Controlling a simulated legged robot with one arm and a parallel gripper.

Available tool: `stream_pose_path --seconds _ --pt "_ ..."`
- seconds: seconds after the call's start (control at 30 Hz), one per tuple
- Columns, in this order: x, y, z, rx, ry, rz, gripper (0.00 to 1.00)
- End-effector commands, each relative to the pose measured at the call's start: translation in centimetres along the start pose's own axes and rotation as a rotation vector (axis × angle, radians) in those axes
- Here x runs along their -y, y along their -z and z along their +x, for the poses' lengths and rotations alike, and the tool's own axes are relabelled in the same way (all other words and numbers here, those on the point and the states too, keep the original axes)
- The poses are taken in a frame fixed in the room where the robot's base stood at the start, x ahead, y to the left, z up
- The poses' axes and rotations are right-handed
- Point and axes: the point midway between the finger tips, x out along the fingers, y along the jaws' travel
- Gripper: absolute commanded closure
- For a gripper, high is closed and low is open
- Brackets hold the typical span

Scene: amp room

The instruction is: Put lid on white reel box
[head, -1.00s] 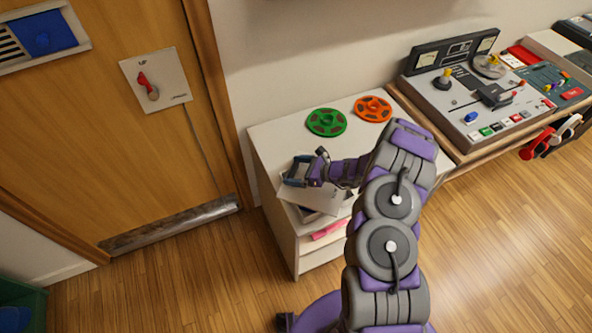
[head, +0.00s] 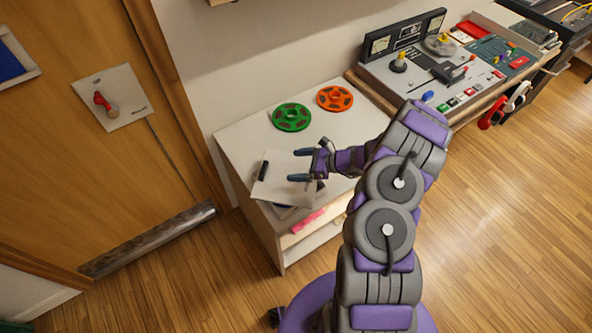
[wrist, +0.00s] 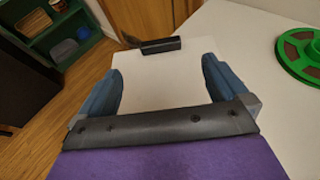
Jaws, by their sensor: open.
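The white lid (head: 274,183), a flat square panel with a black handle (head: 264,170) at its left edge, lies near the front left of the white cabinet top. A box-like edge (head: 289,211) shows under the lid's front; most of it is hidden, so I cannot tell how well the lid fits. My gripper (head: 295,165) is open, its two blue fingers spread above the lid's right part, clear of the handle. In the wrist view, the lid (wrist: 158,82) shows between the fingers of my gripper (wrist: 162,68), with the handle (wrist: 161,45) beyond the fingertips.
A green reel (head: 291,117) and an orange reel (head: 335,98) lie at the back of the cabinet top (head: 240,140). A pink item (head: 308,220) sits on the shelf below. A tape console (head: 440,75) stands right; a wooden door (head: 60,150) is left.

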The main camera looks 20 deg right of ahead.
Motion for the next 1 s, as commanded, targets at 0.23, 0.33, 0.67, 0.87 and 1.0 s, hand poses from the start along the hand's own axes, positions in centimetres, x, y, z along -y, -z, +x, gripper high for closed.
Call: stream_pose_path --seconds 0.23,0.33,0.67,0.87,1.0 --pt "-0.5 -1.7 0.1 0.005 -0.027 -0.04 0.0" --pt "-1.8 -4.9 0.5 0.014 -0.085 -0.118 0.0" --pt "-10.3 -17.2 0.2 0.016 -0.377 -0.511 0.0" --pt "-16.3 -21.7 -1.7 -0.02 -0.549 -0.745 0.0" --pt "-20.2 -23.6 -3.6 -0.061 -0.667 -0.902 0.0"
